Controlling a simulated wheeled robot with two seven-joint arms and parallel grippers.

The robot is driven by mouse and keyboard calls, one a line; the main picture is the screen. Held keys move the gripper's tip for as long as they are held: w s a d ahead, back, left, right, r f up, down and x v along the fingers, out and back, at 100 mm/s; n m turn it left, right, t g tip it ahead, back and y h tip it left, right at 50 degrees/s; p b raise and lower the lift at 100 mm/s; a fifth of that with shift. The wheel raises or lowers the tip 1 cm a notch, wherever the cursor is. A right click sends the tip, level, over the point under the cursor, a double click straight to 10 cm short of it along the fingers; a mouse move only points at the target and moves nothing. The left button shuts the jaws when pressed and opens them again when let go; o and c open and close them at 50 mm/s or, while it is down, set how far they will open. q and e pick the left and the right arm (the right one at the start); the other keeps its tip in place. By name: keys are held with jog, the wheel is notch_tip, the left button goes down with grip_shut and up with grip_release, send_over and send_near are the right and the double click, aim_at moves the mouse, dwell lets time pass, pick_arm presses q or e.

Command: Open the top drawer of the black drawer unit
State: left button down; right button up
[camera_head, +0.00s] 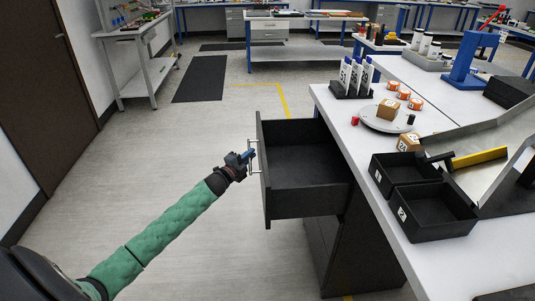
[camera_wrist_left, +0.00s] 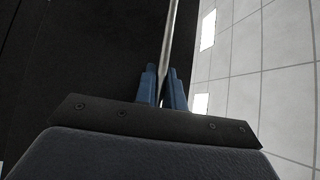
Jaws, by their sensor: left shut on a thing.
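The black drawer unit (camera_head: 345,250) stands under the white table. Its top drawer (camera_head: 300,163) is pulled well out to the left and looks empty inside. A metal bar handle (camera_head: 255,157) is on the drawer's front. My left gripper (camera_head: 250,156) is at the handle, shut on it, with the green-sleeved arm reaching in from the lower left. In the left wrist view the blue fingers (camera_wrist_left: 162,88) close around the bar handle (camera_wrist_left: 170,40), with the dark drawer front to the left. My right gripper is not in view.
The white table (camera_head: 458,255) to the right holds two black bins (camera_head: 437,210), a round plate (camera_head: 385,122) and a blue press (camera_head: 470,60). The floor (camera_head: 190,140) left of the drawer is clear. A brown door (camera_head: 40,90) is at the far left.

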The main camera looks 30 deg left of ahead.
pick_arm(q)
jog(key=shift+s+a+f, duration=0.1)
jog(key=shift+s+a, duration=0.75)
jog(key=shift+a, duration=0.3)
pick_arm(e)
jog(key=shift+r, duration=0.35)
pick_arm(q)
jog(key=c, duration=1.5)
grip_release()
